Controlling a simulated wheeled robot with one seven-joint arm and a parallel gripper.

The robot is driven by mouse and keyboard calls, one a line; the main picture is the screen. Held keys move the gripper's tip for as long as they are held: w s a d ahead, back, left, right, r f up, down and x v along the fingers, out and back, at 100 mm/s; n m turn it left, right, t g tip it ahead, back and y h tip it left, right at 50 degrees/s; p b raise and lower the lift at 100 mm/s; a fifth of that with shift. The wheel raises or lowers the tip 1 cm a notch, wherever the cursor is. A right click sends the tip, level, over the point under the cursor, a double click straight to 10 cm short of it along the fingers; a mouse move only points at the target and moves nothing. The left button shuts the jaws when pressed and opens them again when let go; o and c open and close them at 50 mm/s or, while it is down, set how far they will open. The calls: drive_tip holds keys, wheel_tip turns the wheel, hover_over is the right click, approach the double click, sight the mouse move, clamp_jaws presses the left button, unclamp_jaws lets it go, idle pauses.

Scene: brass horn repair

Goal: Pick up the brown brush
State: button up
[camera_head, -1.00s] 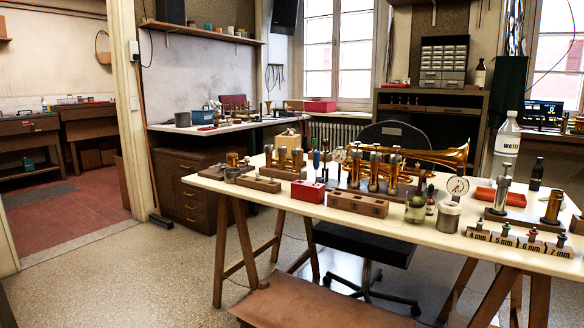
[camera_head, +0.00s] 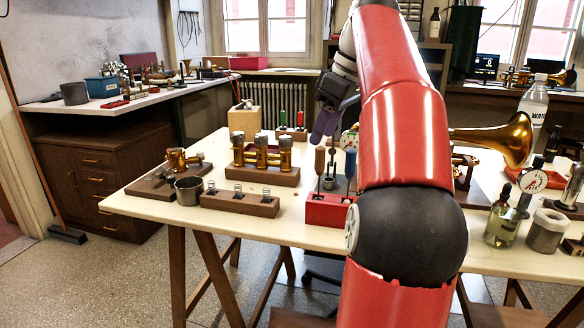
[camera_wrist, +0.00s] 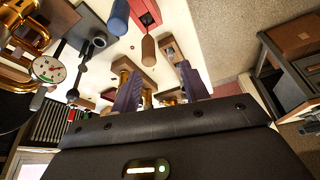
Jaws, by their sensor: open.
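A brown-handled tool, which looks like the brown brush (camera_head: 319,161), stands upright in a red block (camera_head: 326,212) on the white table. A blue-handled tool (camera_head: 350,166) stands beside it in the same block. In the wrist view the brown handle (camera_wrist: 149,48) shows above my fingers, next to the blue handle (camera_wrist: 119,18). My gripper (camera_head: 325,128) hangs above and behind the block in the head view. Its purple fingers (camera_wrist: 160,88) are apart, with nothing held between them. The tools' lower ends are hidden in the block.
A valve block (camera_head: 263,160), a spring holder (camera_head: 240,203) and a metal cup (camera_head: 189,189) stand left of the red block. Green and red-handled tools (camera_head: 290,125) stand behind. A glass bottle (camera_head: 502,222) and a horn (camera_head: 500,140) are at right. My arm hides the table's middle.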

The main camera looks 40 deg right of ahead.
sight(322, 146)
drive_tip(key=shift+s+d+r, duration=0.1)
drive_tip(key=shift+d+r, duration=0.15)
drive_tip(key=shift+d, duration=0.45)
drive_tip(key=b+x, duration=0.2)
drive_tip(key=x, duration=0.5)
drive_tip(key=shift+w+d+f+b, duration=0.1)
drive_tip(key=shift+w+f+b, duration=0.1)
drive_tip(key=shift+f+b, duration=0.2)
drive_tip(key=shift+r, duration=0.1)
drive_tip(key=shift+c, duration=0.2)
clamp_jaws()
